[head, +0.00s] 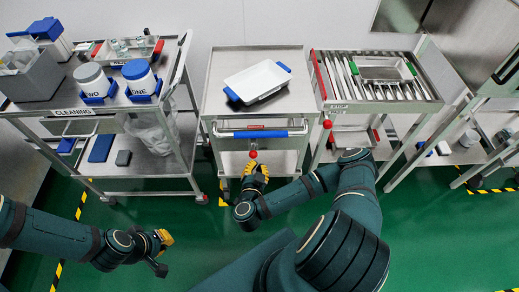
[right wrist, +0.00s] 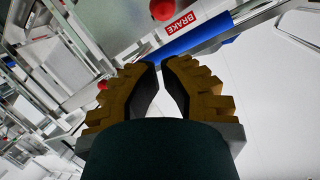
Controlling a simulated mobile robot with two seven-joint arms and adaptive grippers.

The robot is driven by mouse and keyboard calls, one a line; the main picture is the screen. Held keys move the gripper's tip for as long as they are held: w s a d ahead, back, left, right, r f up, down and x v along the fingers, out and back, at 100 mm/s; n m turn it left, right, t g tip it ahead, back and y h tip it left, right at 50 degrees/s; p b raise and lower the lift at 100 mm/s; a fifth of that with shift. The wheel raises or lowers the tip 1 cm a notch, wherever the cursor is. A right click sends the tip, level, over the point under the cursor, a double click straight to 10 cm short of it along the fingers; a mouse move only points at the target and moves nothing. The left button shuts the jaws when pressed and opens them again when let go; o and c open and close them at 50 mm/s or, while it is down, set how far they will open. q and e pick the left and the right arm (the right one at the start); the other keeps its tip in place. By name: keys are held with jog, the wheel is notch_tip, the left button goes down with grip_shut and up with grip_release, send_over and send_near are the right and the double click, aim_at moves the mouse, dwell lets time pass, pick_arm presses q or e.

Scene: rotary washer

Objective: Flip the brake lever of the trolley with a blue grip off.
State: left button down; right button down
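The trolley with the blue grip (head: 262,133) stands in the middle of the head view. Its brake lever shows as a red ball (head: 253,155) just below the grip. In the right wrist view the red ball (right wrist: 163,10) is at the top edge, beside a red BRAKE label (right wrist: 181,24) and the blue grip (right wrist: 200,38). My right gripper (head: 257,170) is just below the red ball, apart from it. Its fingertips (right wrist: 161,65) nearly meet, with nothing between them. My left gripper (head: 164,240) hangs over the floor at lower left, its finger gap unclear.
A white tray with blue handles (head: 258,81) rests on the middle trolley. A cleaning trolley (head: 70,110) with canisters stands left. A slatted trolley (head: 375,106) with another red knob (head: 327,124) stands close on the right. Green floor (head: 440,235) in front is open.

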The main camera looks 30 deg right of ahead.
aim_at(253, 151)
pick_arm(q)
jog(key=shift+f, duration=0.1)
